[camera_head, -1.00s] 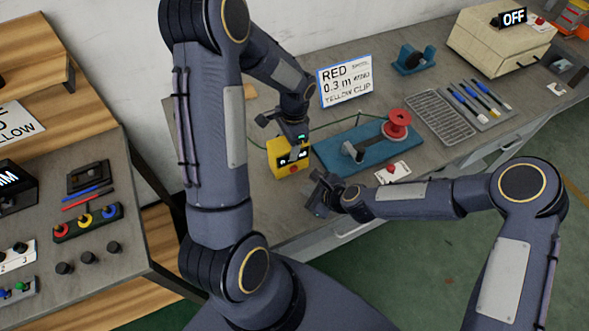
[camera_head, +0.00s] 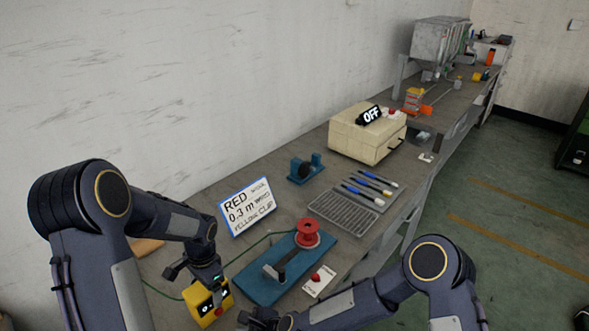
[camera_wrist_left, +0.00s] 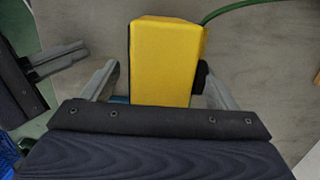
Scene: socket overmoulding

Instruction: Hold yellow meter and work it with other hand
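The yellow meter (camera_head: 208,302) is at the bottom of the head view, with a dark face and small lit marks. My left gripper (camera_head: 207,280) is right at it, coming from above and behind. In the left wrist view the meter's yellow body (camera_wrist_left: 166,60) lies between my two grey left fingers (camera_wrist_left: 160,85). A narrow gap shows at its left side and a black part at its right; whether the fingers grip it is unclear. My right gripper (camera_head: 265,320) is close to the meter's right, cut by the frame edge. One of its fingers (camera_wrist_left: 55,60) shows in the left wrist view.
A blue fixture (camera_head: 258,290) with a red spool (camera_head: 307,232) stands right of the meter, with a green cable (camera_head: 262,241). Behind are a sign (camera_head: 248,206) and a blue holder (camera_head: 305,168). A grey rack (camera_head: 342,213), pens (camera_head: 367,190) and a cream box (camera_head: 367,138) lie farther along the bench.

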